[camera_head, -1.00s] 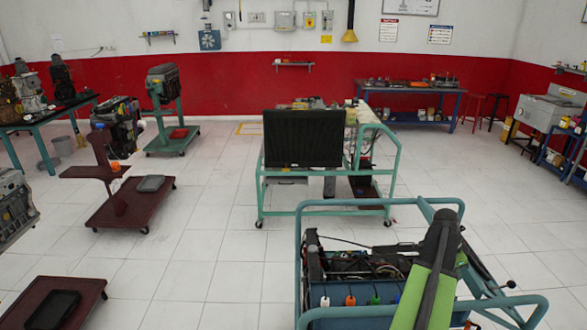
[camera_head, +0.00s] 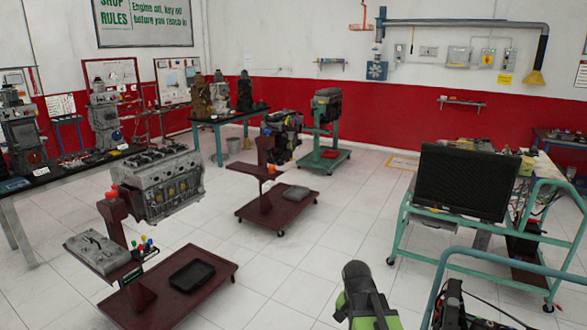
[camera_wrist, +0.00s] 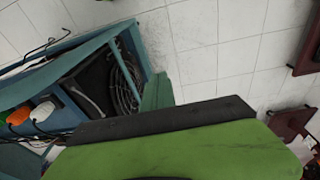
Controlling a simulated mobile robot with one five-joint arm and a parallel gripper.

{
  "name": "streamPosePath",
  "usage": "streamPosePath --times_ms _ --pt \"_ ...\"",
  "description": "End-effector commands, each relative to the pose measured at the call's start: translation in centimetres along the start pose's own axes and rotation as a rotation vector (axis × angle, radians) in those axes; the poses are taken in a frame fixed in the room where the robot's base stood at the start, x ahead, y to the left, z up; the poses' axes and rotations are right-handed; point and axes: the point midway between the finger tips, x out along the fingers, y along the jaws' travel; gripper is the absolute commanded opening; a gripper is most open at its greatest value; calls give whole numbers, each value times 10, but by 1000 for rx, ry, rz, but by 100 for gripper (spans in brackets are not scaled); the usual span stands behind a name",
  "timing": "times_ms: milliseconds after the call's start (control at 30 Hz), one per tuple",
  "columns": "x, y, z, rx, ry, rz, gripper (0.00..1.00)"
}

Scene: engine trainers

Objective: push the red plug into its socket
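My gripper (camera_wrist: 165,122), green with a dark edge, fills the lower part of the wrist view. I cannot make out two separate fingertips or anything held. In the wrist view an orange-red plug (camera_wrist: 18,116) and a white plug (camera_wrist: 42,111) stand at the edge of a blue trainer box at left, apart from the gripper. In the head view several small coloured pieces (camera_head: 146,245), some reddish, stand on a panel by the grey engine; they are too small to tell which is the red plug. No socket can be told clearly.
A maroon engine stand (camera_head: 205,296) with a black tray (camera_head: 192,276) stands at left. A teal cart with a dark screen (camera_head: 466,184) is at right. A teal trainer frame (camera_head: 437,285) is at the lower right. The white-tiled floor (camera_head: 325,235) between them is clear.

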Motion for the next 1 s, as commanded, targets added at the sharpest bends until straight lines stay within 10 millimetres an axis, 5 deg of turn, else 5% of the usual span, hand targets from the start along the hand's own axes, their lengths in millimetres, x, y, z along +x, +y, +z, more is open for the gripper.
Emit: streamPosePath --times_ms 67,200,567,833,1000 --pt "-1 -19 47 -209 -51 -36 0" --pt "-6 -15 70 -470 -115 -85 0" --pt "-6 -16 71 -599 -124 -94 1" --pt "-6 -16 71 -596 -123 -94 36" --pt "-6 -16 71 -596 -123 -94 36"
